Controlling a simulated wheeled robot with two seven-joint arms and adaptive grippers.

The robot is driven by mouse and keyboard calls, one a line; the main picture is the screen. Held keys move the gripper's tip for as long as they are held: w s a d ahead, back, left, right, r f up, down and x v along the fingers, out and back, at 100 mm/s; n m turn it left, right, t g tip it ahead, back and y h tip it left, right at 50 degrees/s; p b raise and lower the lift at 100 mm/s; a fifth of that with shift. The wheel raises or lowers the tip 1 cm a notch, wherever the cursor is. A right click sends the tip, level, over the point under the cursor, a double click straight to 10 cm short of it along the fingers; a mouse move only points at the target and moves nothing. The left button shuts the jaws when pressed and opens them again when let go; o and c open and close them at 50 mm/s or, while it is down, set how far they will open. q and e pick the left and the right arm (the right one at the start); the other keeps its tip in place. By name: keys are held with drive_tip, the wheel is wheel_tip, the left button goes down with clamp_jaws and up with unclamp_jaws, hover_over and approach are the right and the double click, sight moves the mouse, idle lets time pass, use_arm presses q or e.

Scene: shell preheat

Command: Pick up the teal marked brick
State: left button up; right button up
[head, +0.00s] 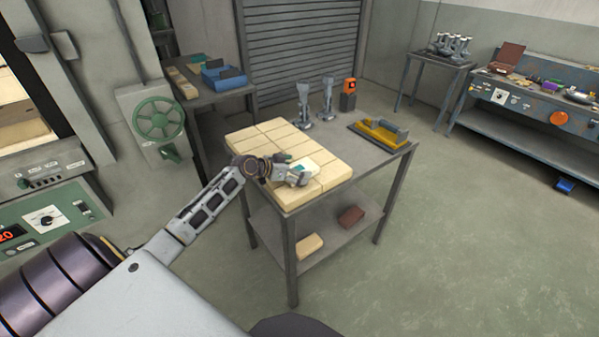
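The teal marked brick (307,164) is a pale block with a small teal patch, among the cream bricks on the metal table in the head view. My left gripper (296,173) is right at it, reaching in from the left over the bricks and covering part of it. The gripper is small here, and I cannot tell whether its fingers are apart or closed on the brick. My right gripper is not in view.
Cream bricks (262,140) cover the left part of the table (375,158). Metal stands (326,98), an orange-black device (348,94) and a yellow tool (379,132) stand behind. Loose bricks (309,245) lie on the lower shelf. A green handwheel panel (158,121) is at left.

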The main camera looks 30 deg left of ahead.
use_arm(q)
drive_tip(key=c, duration=1.1)
drive_tip(key=shift+r, duration=0.1)
drive_tip(key=shift+r+b, duration=0.55)
drive_tip(key=shift+r, duration=4.45)
